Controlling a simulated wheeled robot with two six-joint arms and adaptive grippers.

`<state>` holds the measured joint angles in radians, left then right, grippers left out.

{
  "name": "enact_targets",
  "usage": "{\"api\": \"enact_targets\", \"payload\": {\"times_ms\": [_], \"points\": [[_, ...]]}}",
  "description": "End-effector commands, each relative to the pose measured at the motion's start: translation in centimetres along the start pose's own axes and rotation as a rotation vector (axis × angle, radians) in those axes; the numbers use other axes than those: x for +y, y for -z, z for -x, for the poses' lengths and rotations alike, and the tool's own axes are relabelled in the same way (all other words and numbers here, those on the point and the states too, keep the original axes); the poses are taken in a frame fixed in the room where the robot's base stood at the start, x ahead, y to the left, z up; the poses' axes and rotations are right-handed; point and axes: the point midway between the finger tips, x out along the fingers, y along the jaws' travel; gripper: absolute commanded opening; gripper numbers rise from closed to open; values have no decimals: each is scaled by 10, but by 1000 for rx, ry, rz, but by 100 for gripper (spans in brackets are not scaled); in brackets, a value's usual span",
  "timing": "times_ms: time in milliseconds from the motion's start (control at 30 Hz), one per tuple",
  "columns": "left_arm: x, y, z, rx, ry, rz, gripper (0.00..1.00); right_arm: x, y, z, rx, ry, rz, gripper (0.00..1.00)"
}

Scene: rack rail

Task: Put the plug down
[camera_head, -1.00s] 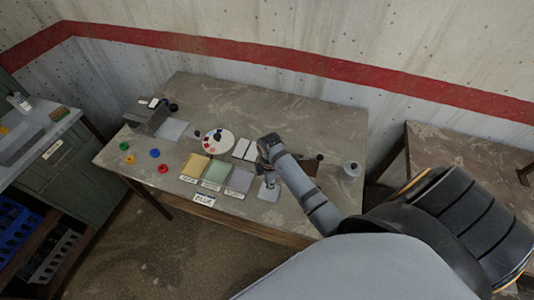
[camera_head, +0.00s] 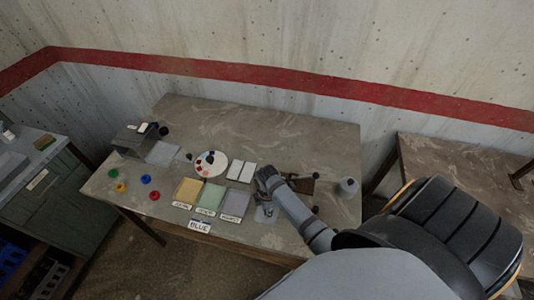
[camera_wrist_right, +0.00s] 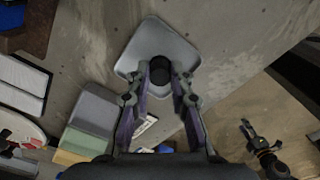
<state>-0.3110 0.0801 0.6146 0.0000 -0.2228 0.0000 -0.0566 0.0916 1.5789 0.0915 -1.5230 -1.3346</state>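My right gripper (camera_wrist_right: 161,85) points down over a small light grey tray (camera_wrist_right: 189,53) near the table's front edge. Its fingertips are close on both sides of a black round plug (camera_wrist_right: 160,70), with no clear gap. The plug is over the middle of the tray; whether it touches the tray cannot be told.
Yellow (camera_head: 188,190), green (camera_head: 211,196) and grey-violet (camera_head: 235,200) mats lie left of the tray, with labels in front. A round white plate (camera_head: 211,164), two white panels (camera_head: 241,172), a brown block (camera_head: 301,183) and a grey canister (camera_head: 348,187) stand nearby. The table's back is clear.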

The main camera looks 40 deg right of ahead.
Motion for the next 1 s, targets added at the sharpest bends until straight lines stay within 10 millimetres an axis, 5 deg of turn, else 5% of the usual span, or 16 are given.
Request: {"api": "enact_targets", "payload": {"times_ms": [133, 400, 533, 1000], "points": [[1, -8, 0, -12, -2, 0, 40, 0, 0, 0, 0, -1, 0, 42], [1, 23, 0, 36, -1, 2, 40, 0, 0, 1, 0, -1, 0, 42], [1, 24, 0, 36, -1, 2, 40, 1, 0, 11, 0, -3, 0, 42], [3, 10, -26, 17, -1, 1, 40, 2, 0, 112, 0, -6, 0, 42]]}}
